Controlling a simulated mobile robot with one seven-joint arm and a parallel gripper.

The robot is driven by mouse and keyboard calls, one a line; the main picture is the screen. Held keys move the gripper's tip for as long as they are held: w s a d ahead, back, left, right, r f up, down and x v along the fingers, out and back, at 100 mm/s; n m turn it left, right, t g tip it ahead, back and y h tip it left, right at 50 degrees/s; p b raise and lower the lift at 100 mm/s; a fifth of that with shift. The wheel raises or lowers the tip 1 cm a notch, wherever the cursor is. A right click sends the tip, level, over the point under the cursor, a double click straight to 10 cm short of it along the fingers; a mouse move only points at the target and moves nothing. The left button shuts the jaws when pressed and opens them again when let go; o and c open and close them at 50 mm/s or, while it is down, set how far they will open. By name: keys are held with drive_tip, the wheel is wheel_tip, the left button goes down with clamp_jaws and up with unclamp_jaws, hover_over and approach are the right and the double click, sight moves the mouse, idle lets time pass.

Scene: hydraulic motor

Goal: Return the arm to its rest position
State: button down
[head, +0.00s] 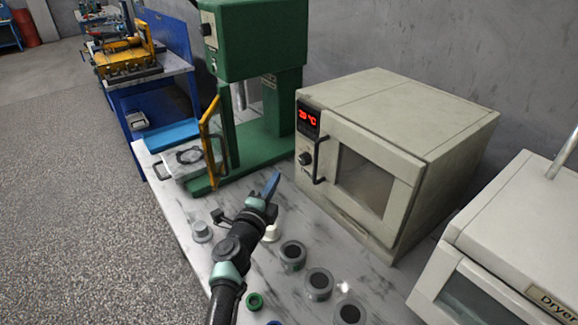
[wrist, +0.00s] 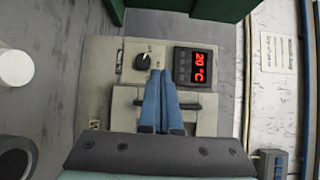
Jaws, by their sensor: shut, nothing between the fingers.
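My gripper (head: 271,186) is over the table in front of the beige oven (head: 410,140). Its two blue fingers are together with nothing between them. The wrist view shows the closed fingers (wrist: 160,75) pointing toward the oven front, in line with the area between its knob (wrist: 142,62) and its red display (wrist: 193,66). The oven door is shut in the head view, and the display reads about 20 °C. Part of the oven handle (wrist: 190,104) is hidden behind the fingers in the wrist view. Whether the fingers touch the oven cannot be told from the wrist view; in the head view they look apart.
A green press (head: 255,90) with a yellow guard (head: 210,140) stands left of the oven. Several grey round containers (head: 293,256) and a white cup (head: 271,233) are on the marble-look table (head: 165,210) near my arm. A dryer (head: 520,240) stands at the right.

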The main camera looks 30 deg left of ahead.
drive_tip(key=shift+s+a, duration=0.2)
drive_tip(key=shift+s, duration=0.35)
drive_tip(key=shift+s+a, duration=0.2)
drive_tip(key=shift+s, duration=0.3)
